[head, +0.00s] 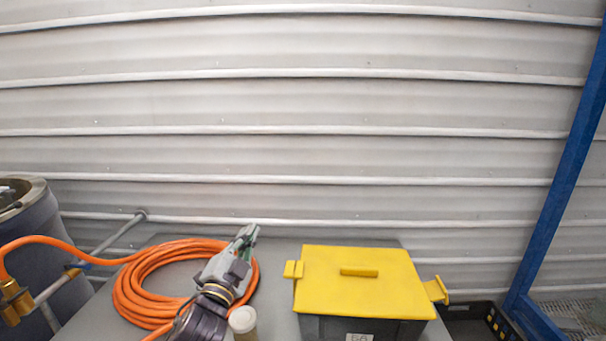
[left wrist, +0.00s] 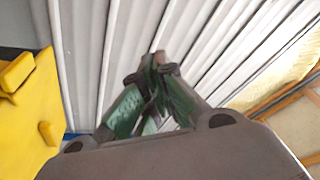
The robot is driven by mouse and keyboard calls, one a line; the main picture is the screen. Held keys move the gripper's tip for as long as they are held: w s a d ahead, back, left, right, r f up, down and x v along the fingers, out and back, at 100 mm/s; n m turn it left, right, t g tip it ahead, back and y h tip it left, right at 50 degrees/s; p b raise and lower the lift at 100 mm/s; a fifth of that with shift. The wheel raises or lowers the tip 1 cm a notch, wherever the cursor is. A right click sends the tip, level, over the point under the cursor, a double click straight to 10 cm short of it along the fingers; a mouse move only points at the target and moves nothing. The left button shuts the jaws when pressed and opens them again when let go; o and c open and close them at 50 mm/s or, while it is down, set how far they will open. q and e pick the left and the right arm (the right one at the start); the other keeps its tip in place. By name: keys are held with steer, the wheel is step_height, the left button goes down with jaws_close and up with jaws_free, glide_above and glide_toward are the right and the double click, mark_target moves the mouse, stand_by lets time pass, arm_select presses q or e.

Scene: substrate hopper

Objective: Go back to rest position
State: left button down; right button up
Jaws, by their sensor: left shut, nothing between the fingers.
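My left gripper (head: 248,233) is raised over the grey table, between the coiled orange hose and the yellow-lidded box. Its fingers are closed together with nothing between them, and it points up and away toward the wall. In the left wrist view the fingertips (left wrist: 158,62) meet in front of the ribbed wall. My right gripper shows in neither view.
A dark box with a yellow lid (head: 335,262) stands on the grey table (head: 285,250). An orange hose (head: 130,290) lies coiled at left. A small white-capped jar (head: 243,320) is near my left arm. A grey drum (head: 45,230), black crate (head: 470,318) and blue post (head: 560,180) flank the table.

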arm_select(q)
steer(key=s+a+f+n+g+y, duration=0.2)
steer(key=s+f+n+g, duration=0.1)
steer(key=f, duration=0.4)
steer(key=s+a+f+n+g+y, duration=0.1)
steer(key=s+a+f+n+g, duration=0.15)
steer(key=f, duration=0.45)
steer(key=s+a+f+n+g+y, duration=0.2)
steer(key=s+a+f+g, duration=0.1)
steer(key=f, duration=0.4)
steer(key=s+a+f+n+g, duration=0.1)
steer(key=s+f+n+g, duration=0.1)
steer(key=s+f+g, duration=0.5)
steer(key=s+f+n+g, duration=0.2)
steer(key=s+f, duration=0.3)
steer(key=s, duration=0.7)
step_height(320, 180, down, 40)
steer(key=s+a+b, duration=0.1)
steer(key=s+b, duration=0.2)
steer(key=b, duration=0.2)
steer(key=s+a+f+g+b, duration=0.1)
steer(key=s+a+f+b, duration=0.1)
steer(key=s+f, duration=0.8)
steer(key=s+a+f+m+g+b, duration=0.1)
steer(key=s+a+f+b, duration=0.2)
steer(key=s+f, duration=0.7)
step_height(320, 180, down, 3)
steer(key=shift+s+a+f, duration=0.2)
steer(key=shift+s+a, duration=0.1)
steer(key=shift+s, duration=0.1)
